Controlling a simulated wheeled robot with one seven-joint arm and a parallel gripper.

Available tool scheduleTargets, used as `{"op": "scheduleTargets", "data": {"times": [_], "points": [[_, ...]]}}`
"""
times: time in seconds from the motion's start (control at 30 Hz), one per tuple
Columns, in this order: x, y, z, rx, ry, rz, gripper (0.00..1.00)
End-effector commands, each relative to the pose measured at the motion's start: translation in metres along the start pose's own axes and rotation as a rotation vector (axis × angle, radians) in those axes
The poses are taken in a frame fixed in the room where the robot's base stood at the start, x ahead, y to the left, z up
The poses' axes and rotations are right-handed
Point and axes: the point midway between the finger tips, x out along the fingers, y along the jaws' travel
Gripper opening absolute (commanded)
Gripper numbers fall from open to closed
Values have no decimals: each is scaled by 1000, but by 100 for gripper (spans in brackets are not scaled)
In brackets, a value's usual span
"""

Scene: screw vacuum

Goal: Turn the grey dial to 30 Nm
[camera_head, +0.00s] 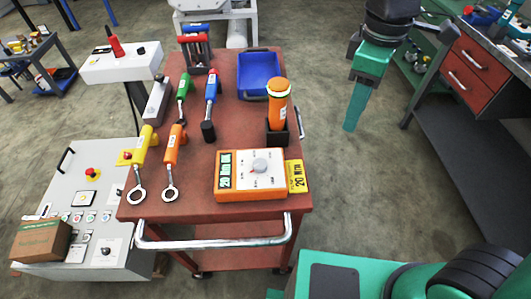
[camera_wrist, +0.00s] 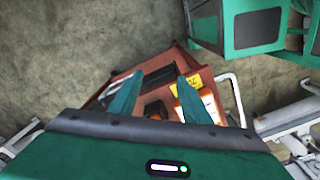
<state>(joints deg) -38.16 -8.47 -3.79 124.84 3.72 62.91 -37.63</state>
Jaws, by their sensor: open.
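The grey dial (camera_head: 260,166) sits on the white top face of an orange box (camera_head: 237,196) near the front right of the red cart. The box's display (camera_head: 225,169) reads 20 Nm, and a yellow plate (camera_head: 296,176) at its right side also reads 20 Nm. My gripper (camera_head: 351,126) hangs to the right of the cart, apart from the dial and empty. In the wrist view my open gripper (camera_wrist: 158,77) has its two green fingers spread over the cart. The orange box (camera_wrist: 207,98) shows partly behind the right finger; the dial cannot be made out there.
The red cart (camera_head: 240,118) also holds an orange tool (camera_head: 278,105) upright in a black holder, a blue bin (camera_head: 259,75) and several wrenches. A metal handle (camera_head: 215,244) runs along its front. A control cabinet stands left. The floor right of the cart is clear.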

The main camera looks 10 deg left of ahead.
Motion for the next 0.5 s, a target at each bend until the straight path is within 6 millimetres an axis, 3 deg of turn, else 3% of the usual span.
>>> {"op": "scheduleTargets", "data": {"times": [0.03, 0.2, 0.33, 0.5], "points": [[-1, -16, -26, -116, 0, -1, 44], [-5, -69, -90, -453, 4, -4, 44], [-6, -105, -121, -639, 7, -6, 44], [-6, -132, -139, -764, 9, -8, 44]]}}
